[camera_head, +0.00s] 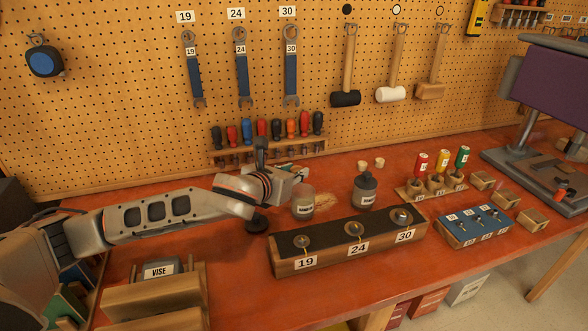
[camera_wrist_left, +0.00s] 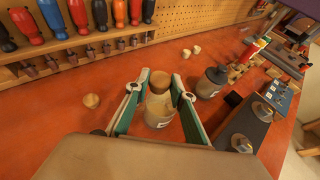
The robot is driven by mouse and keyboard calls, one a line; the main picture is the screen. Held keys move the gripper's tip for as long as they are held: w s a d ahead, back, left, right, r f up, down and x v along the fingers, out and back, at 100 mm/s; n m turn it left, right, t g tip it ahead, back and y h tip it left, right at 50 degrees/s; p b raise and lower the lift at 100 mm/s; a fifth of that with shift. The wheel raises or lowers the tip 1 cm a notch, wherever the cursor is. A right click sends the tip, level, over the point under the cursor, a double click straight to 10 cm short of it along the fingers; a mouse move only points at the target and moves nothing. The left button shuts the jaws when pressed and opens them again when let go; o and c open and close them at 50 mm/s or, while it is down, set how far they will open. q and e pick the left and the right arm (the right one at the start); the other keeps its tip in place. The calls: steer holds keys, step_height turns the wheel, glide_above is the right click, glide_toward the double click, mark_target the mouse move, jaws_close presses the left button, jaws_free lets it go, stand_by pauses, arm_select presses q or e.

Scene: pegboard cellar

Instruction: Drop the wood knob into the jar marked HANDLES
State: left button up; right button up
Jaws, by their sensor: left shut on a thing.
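My left gripper (camera_wrist_left: 160,80) is shut on a round wood knob (camera_wrist_left: 159,83), which shows between its fingertips in the left wrist view. In the head view my left gripper (camera_head: 299,174) is low over the table, close to a pale jar (camera_head: 303,207). This jar (camera_wrist_left: 158,112) appears just below the knob in the left wrist view; the gap between them is unclear. A dark jar (camera_head: 365,193) stands to its right. Both jars carry white labels too small to read surely. My right gripper is not in view.
A socket block (camera_head: 348,248) marked 19, 24 and 30 lies in front of the jars. Two small wooden pieces (camera_head: 371,163) lie behind the jars. A screwdriver rack (camera_head: 268,150) is on the pegboard behind. A blue tray (camera_head: 474,226) sits to the right.

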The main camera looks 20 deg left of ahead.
arm_select(q)
steer(key=o, duration=0.8)
steer(key=shift+o, duration=0.2)
steer(key=v, duration=1.2)
